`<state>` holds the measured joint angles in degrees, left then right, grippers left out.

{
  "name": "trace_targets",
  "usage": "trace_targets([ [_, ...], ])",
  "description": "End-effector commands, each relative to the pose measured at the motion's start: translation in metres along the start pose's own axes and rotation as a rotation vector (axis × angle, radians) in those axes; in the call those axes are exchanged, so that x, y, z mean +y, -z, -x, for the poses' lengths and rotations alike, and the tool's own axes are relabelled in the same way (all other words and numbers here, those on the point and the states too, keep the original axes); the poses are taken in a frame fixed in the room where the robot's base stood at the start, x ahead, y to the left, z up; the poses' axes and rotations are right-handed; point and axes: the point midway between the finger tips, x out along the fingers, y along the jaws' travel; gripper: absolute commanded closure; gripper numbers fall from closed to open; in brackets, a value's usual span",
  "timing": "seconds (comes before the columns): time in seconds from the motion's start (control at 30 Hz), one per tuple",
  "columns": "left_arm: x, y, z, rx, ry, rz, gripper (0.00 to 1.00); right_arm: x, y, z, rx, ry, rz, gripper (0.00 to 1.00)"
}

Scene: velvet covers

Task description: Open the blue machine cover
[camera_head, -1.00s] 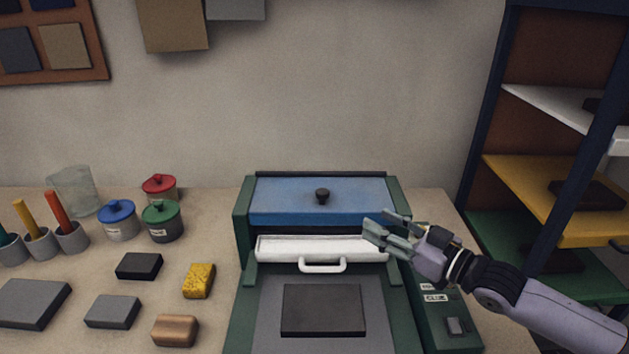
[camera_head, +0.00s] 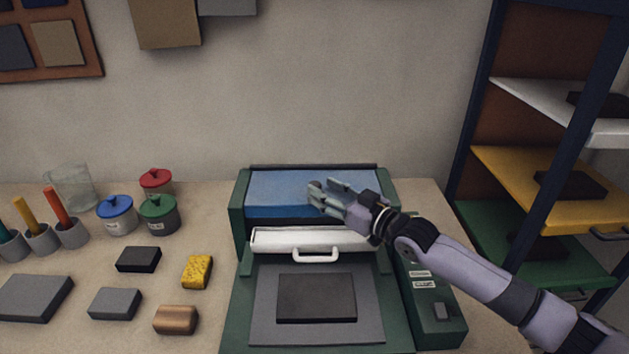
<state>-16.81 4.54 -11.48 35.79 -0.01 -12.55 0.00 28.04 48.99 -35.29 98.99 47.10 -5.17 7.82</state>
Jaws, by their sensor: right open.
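The blue machine cover (camera_head: 275,190) lies closed on top of the green machine (camera_head: 238,228). Its small dark knob (camera_head: 315,185) is partly hidden behind the fingers of my right gripper (camera_head: 322,194). The right gripper is open, its fingers pointing left, over the front right part of the cover at the knob. I cannot tell whether the fingers touch the knob. My left gripper is not in view.
A white front drawer with a handle (camera_head: 316,254) and a dark plate (camera_head: 316,298) sit below the cover. Lidded pots (camera_head: 158,213), blocks and a yellow sponge (camera_head: 197,272) stand left. A shelf rack (camera_head: 540,180) stands right.

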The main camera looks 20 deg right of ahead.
Motion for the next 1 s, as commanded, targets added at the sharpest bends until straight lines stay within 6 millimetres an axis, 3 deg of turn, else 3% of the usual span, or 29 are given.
trace_targets([
  [0.1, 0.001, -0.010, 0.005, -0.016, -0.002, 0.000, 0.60, 0.000, 0.003, -0.021, 0.002, 0.000, 0.000, 0.56],
  [0.23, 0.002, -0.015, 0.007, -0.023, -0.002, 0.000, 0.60, 0.000, 0.001, -0.034, 0.001, 0.001, 0.000, 0.56],
  [0.63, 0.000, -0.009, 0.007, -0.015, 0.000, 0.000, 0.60, -0.001, 0.000, -0.040, 0.000, 0.001, 0.000, 0.56],
  [1.0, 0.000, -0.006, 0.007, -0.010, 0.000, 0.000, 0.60, 0.000, 0.000, -0.040, 0.000, 0.001, 0.000, 0.81],
])
